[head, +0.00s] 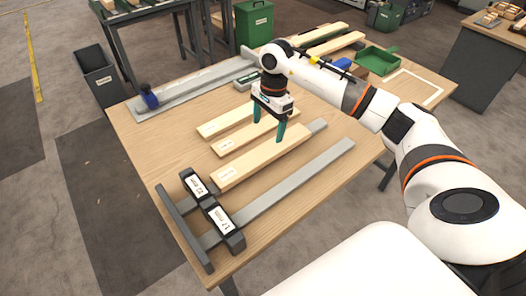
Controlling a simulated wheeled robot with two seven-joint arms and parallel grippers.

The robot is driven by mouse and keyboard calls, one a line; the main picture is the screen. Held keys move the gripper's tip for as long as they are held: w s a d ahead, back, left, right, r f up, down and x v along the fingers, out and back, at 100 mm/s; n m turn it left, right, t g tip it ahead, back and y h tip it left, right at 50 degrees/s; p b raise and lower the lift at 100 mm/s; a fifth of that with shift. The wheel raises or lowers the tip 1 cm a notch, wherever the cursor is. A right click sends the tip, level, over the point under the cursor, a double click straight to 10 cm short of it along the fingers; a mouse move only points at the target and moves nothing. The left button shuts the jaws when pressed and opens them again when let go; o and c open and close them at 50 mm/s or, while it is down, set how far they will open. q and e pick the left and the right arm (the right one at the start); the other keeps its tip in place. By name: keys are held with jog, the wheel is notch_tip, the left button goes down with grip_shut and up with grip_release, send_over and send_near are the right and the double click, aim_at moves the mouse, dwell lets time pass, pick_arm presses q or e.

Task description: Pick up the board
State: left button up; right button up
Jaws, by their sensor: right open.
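Several pale wooden boards lie side by side on the wooden table (165,150). The nearest board (250,168) is the thickest-looking, with a small label at its left end. A middle board (236,137) and a farther board (222,122) lie behind it, also labelled. My right gripper (269,129) points down, open, over the right part of these boards. Its fingers hide parts of the boards behind them. I cannot tell whether the fingertips touch any board. My left gripper is not in view.
A grey rail with a black labelled block (212,212) lies at the front. A blue-knobbed tool (149,97) sits on a rail at the back left. A green tray (377,60), a white-outlined area (414,86) and more boards (314,35) are farther back.

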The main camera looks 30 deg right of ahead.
jog(key=p, duration=0.1)
send_over(264, 152)
jog(key=f, duration=0.4)
jog(key=shift+d+f, duration=0.1)
jog(key=shift+d, duration=0.25)
jog(key=shift+f+p, duration=0.25)
jog(key=shift+p, duration=0.1)
jog(key=f+p, duration=0.1)
jog(key=f, duration=0.2)
jog(key=shift+a+f+p, duration=0.2)
jog(key=shift+f+p, duration=0.15)
jog(key=shift+f, duration=0.5)
jog(key=c, duration=1.2)
jog(key=shift+w, duration=0.1)
jog(key=shift+c, duration=0.6)
jog(key=shift+r, duration=0.15)
